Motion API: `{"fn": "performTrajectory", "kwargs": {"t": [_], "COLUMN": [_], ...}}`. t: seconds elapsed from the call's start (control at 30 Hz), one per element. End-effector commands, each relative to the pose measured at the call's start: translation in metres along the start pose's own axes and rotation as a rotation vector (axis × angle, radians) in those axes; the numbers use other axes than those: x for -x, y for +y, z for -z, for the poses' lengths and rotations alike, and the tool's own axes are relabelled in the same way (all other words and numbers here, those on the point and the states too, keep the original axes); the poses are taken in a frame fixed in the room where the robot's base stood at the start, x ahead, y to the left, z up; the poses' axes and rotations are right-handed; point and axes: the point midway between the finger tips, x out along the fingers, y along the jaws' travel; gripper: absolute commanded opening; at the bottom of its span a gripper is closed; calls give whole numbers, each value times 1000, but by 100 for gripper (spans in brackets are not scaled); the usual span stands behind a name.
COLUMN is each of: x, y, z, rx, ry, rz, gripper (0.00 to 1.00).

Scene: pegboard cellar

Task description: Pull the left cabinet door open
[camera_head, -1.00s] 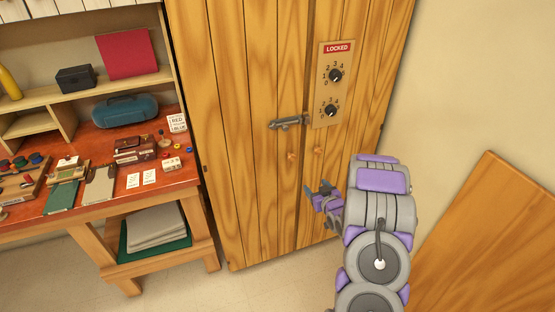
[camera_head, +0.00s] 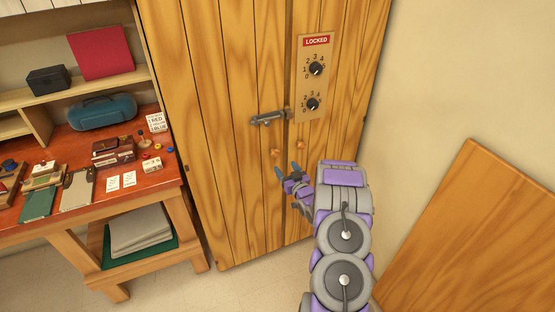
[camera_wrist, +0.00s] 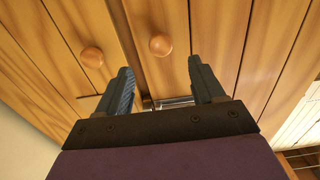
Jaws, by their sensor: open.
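The wooden cabinet's left door (camera_head: 220,120) is closed, flush with the right door (camera_head: 345,90). A round wooden knob (camera_head: 275,153) is on the left door near the seam, and another knob (camera_head: 300,145) is on the right door. My gripper (camera_head: 288,170) is open and empty, just below the knobs. In the wrist view, my gripper (camera_wrist: 160,80) has its fingers spread, with the left door's knob (camera_wrist: 160,45) beyond the tips, roughly between them and apart from them. The right door's knob (camera_wrist: 92,57) lies left of the fingers there.
A metal bolt latch (camera_head: 270,117) spans the seam above the knobs. A panel (camera_head: 313,80) with two dials and a red LOCKED label is on the right door. A cluttered workbench (camera_head: 90,200) stands at left; a wooden board (camera_head: 470,240) is at right.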

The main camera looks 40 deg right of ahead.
Motion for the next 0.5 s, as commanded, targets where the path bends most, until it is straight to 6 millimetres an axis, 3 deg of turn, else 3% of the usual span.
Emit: {"fn": "performTrajectory", "kwargs": {"t": [0.2,0.5], "x": [-37,-72], "y": [-2,-2], "z": [0,-1], "rx": [3,2], "ry": [2,-1], "rz": [2,1], "gripper": [68,68]}}
